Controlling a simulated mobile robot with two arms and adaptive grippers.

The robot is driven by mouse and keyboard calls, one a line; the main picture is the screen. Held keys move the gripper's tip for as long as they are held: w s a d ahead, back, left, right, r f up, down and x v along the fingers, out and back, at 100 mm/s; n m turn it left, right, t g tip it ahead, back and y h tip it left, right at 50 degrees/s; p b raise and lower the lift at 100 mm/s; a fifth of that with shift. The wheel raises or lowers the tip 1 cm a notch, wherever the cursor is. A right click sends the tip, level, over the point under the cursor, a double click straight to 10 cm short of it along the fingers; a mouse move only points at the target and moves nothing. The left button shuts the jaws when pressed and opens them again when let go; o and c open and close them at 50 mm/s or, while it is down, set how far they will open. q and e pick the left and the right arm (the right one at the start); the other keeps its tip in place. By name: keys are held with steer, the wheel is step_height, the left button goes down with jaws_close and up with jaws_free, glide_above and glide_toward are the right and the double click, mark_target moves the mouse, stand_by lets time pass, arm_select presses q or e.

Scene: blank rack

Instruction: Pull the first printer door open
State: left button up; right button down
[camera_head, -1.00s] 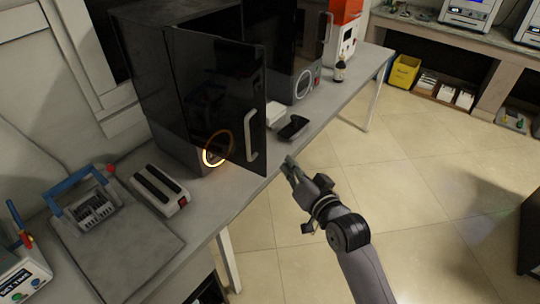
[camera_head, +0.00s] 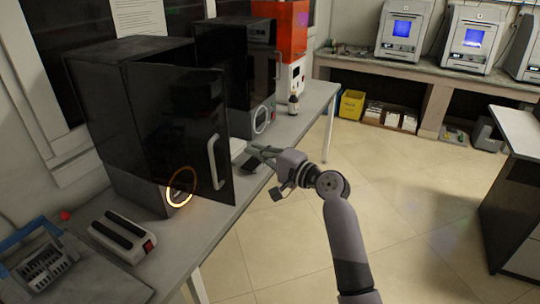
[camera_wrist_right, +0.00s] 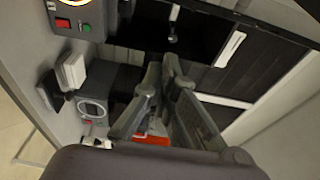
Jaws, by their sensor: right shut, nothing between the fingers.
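The first printer (camera_head: 105,110) is a black box on the left bench in the head view. Its dark glossy door (camera_head: 182,125) appears to stand partly ajar, its free edge on the right. A white upright handle (camera_head: 215,163) is on the door near that edge. My right gripper (camera_head: 249,160) is just right of the handle, apart from it in the picture. Its fingers are shut and empty. They also show in the wrist view (camera_wrist_right: 165,75), near dark panels; I cannot tell which printer those belong to. My left gripper is not in view.
A second black printer (camera_head: 235,75) stands behind, then an orange and white machine (camera_head: 292,60) and a small bottle (camera_head: 293,104). A white device with black slots (camera_head: 122,235) sits in front. Tiled floor (camera_head: 375,200) is open on the right.

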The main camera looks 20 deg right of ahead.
steer(key=a, duration=0.1)
steer(key=a+p, duration=0.2)
steer(key=a, duration=0.1)
steer(key=shift+s, duration=0.3)
